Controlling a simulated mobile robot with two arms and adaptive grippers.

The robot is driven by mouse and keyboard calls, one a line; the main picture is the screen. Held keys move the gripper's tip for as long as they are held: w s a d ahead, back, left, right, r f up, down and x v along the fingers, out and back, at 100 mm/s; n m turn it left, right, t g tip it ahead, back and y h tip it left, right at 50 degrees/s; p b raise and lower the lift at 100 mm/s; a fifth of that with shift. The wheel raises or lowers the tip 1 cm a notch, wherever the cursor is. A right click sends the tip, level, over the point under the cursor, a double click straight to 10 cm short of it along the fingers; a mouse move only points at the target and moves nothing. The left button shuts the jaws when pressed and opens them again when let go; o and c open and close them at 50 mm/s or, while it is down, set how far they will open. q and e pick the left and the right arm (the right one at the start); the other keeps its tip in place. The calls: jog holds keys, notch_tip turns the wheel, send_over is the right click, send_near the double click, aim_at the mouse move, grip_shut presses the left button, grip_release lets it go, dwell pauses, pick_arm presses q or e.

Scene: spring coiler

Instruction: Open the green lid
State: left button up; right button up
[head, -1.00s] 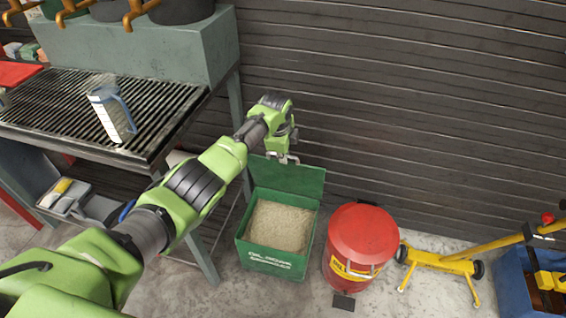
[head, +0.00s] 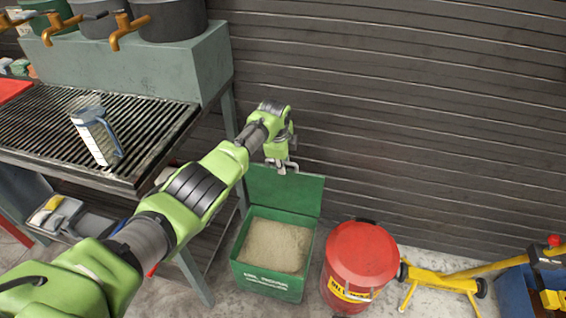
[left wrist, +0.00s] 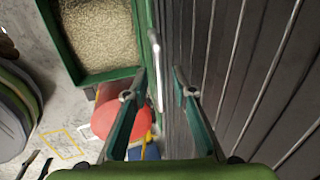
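The green lid (head: 290,190) stands up, hinged open, at the back edge of a green bin (head: 267,280) full of pale granules (head: 274,244). In the left wrist view, the lid (left wrist: 145,35) shows nearly edge-on with a silver handle (left wrist: 156,70) beside it. My left gripper (head: 282,167) is at the lid's top edge, in front of the dark wall. In the left wrist view, its fingers (left wrist: 159,78) are apart, with the handle reaching toward the gap between them; contact cannot be told. My right gripper is not in view.
A red drum (head: 360,255) stands right of the bin, with a yellow stand (head: 440,280) beyond it. A grated bench (head: 130,150) with a clear jug (head: 97,137) is on the left. The slatted wall (head: 420,120) is close behind the lid.

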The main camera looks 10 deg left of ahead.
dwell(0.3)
pick_arm(q)
jog(key=v, duration=1.2)
dwell(0.3)
